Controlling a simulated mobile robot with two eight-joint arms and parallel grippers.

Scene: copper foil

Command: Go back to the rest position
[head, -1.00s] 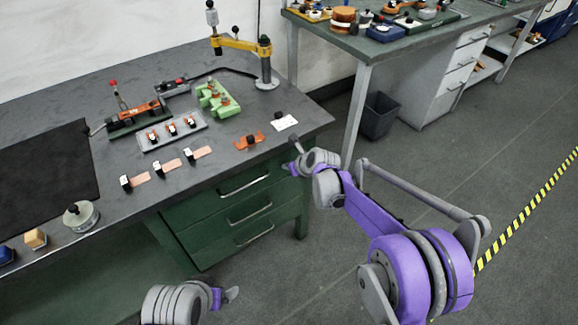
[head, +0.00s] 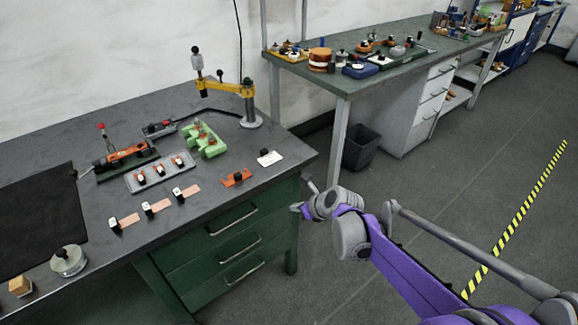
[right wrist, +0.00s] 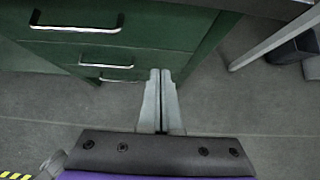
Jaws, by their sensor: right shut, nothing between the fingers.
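My right gripper (head: 302,208) is beside the front right corner of the green workbench, apart from it. In the right wrist view its two fingers (right wrist: 161,100) are together with nothing between them, in front of the green drawers (right wrist: 120,50). My left gripper is not in view. On the bench top (head: 120,262) lie several copper strips with black-knobbed pieces (head: 155,208), a grey tray (head: 160,173) with similar pieces, a green fixture (head: 204,140), an orange plate (head: 236,177) and a white card (head: 270,158).
A yellow arm stand (head: 250,120) stands at the bench's back right corner. A dark bin (head: 361,147) is on the floor under the second bench (head: 345,78). Open grey floor (head: 420,200) lies to the right, with a yellow-black stripe (head: 515,220).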

